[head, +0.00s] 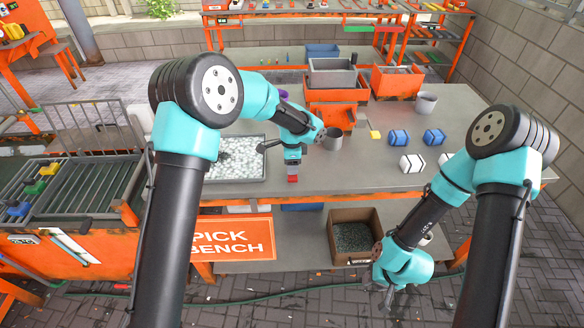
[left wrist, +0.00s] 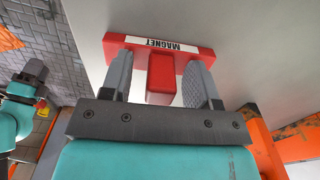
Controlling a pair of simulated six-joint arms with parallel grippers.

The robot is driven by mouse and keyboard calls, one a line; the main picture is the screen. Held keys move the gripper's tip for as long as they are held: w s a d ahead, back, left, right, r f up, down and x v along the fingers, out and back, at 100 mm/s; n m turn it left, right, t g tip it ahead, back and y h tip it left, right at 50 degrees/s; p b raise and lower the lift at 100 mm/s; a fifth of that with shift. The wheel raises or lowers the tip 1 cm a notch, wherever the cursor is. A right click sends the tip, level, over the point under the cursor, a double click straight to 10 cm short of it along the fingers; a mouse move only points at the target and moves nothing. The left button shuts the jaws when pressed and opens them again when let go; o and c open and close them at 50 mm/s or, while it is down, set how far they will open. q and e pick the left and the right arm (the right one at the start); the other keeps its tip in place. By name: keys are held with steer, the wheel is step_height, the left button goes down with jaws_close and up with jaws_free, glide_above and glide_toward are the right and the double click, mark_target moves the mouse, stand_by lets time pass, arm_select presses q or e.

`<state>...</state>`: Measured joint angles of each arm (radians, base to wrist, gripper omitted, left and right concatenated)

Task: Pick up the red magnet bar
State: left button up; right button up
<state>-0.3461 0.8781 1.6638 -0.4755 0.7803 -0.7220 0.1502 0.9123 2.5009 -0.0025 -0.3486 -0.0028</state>
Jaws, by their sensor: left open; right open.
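The red magnet bar (left wrist: 160,75) lies on the grey bench top, near its front edge. It has a red crosspiece with a white MAGNET label and a red block rising from it. In the head view only a small red part of the bar (head: 293,178) shows below my left gripper (head: 292,166). In the left wrist view my left gripper (left wrist: 158,88) is open, with one grey finger on each side of the red block and a gap visible beside it. My right gripper (head: 389,294) is open and empty, low in front of the bench.
A tray of white pellets (head: 236,158) stands left of my left gripper. A grey cup (head: 332,138) and an orange bin (head: 333,95) stand behind it. Blue and white blocks (head: 433,137) lie to the right. A cardboard box (head: 353,238) sits on the lower shelf.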

arm_select(q)
jaws_close()
stand_by(0.5)
steer(key=shift+r, duration=0.2)
steer(key=shift+r, duration=1.55)
steer(key=s+d+r, duration=0.1)
steer(key=s, duration=1.5)
steer(key=shift+d+r, duration=0.2)
steer(key=shift+r, duration=0.1)
